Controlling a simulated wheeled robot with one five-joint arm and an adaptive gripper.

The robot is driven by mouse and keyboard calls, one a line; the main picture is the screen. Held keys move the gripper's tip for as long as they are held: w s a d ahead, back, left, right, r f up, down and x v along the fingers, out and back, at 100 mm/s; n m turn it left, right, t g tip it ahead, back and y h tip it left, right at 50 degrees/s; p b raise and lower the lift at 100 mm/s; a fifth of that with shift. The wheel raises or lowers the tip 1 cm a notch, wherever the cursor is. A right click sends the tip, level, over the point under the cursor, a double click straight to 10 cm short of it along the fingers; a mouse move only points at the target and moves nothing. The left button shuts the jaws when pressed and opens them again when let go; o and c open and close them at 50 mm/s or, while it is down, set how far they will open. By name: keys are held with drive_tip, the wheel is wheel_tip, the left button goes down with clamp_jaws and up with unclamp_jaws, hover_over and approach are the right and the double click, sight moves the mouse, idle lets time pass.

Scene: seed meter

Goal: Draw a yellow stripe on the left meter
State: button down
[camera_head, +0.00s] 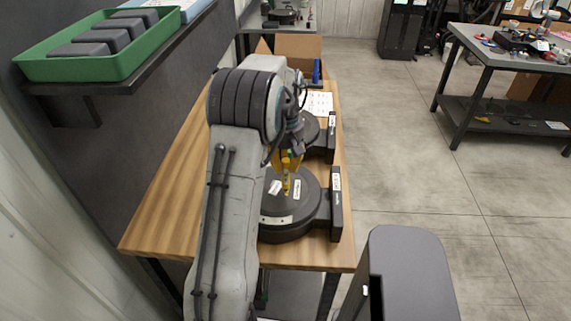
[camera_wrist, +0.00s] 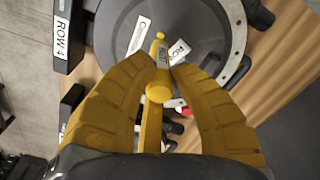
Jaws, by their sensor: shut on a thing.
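My gripper (camera_wrist: 162,66) has yellow fingers shut on a yellow marker (camera_wrist: 158,90), which points away from the wrist. In the head view my gripper (camera_head: 287,163) is above the near round dark grey meter (camera_head: 279,211); the marker is over its top. I cannot tell whether the tip touches the lid. The near meter also fills the upper part of the wrist view (camera_wrist: 203,38), with two white labels on its lid and a "ROW 4" plate at its side. I see no yellow stripe on the visible lid; the fingers hide part of it. A second, similar meter (camera_head: 312,128) stands farther back, partly behind my arm.
The meters stand on a wooden table (camera_head: 165,205). A white sheet (camera_head: 320,103), a blue object (camera_head: 317,72) and a cardboard box (camera_head: 298,46) are at its far end. A green tray (camera_head: 100,65) sits on a wall shelf at left.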

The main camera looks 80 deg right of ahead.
drive_tip(key=shift+w+d+f+p, duration=0.1)
drive_tip(key=shift+w+d+p, duration=0.05)
drive_tip(key=shift+d+p, duration=1.75)
idle(2.4)
wheel_tip(320, 180, up, 6)
drive_tip(key=shift+p, duration=0.45)
idle(0.6)
idle(0.4)
